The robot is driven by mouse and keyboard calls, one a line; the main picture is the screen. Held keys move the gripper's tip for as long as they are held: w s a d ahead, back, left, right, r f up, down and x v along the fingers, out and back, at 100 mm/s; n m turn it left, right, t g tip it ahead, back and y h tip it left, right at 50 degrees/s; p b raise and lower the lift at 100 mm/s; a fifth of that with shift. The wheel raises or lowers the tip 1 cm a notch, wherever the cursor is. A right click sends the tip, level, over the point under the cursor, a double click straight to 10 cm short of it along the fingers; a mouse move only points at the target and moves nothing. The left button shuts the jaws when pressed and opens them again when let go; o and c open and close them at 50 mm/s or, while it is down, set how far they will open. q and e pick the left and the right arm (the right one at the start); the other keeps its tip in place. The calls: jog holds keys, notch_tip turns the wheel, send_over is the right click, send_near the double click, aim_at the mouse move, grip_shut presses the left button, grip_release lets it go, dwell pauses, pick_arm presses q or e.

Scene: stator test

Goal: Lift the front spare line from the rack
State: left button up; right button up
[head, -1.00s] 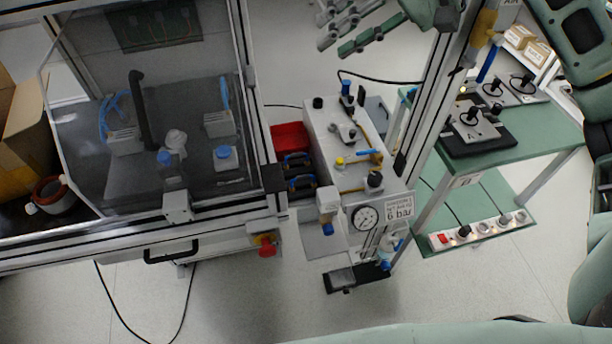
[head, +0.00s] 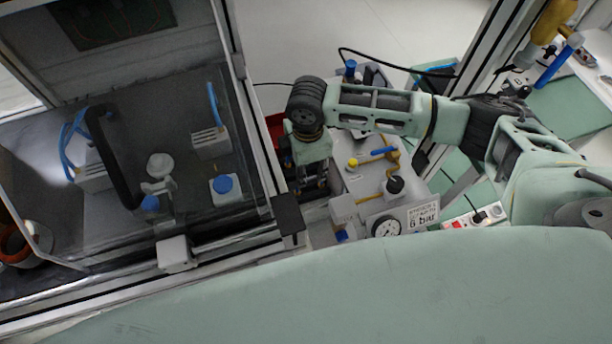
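My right gripper (head: 312,187) points down into the narrow gap between the glass-fronted test cabinet and the grey air-supply panel. Its arm reaches across from the right. The wrist and gripper cover most of the place where the spare lines lie, so the front spare line cannot be made out clearly. Dark fingers show there, but whether they are open or shut on a line cannot be told. A sliver of the red bin (head: 274,124) shows behind the wrist. My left gripper is not in view.
The grey panel (head: 362,180) with yellow and blue valve handles, a black knob (head: 394,186) and a gauge (head: 386,228) stands close right. A power strip (head: 475,217) lies further right.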

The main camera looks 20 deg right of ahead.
aim_at(310, 179)
jog(key=f, duration=0.5)
jog(key=shift+d+f, duration=0.25)
jog(key=shift+f, duration=0.55)
jog(key=c, duration=0.7)
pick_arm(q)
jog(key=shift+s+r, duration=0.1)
pick_arm(e)
grip_shut()
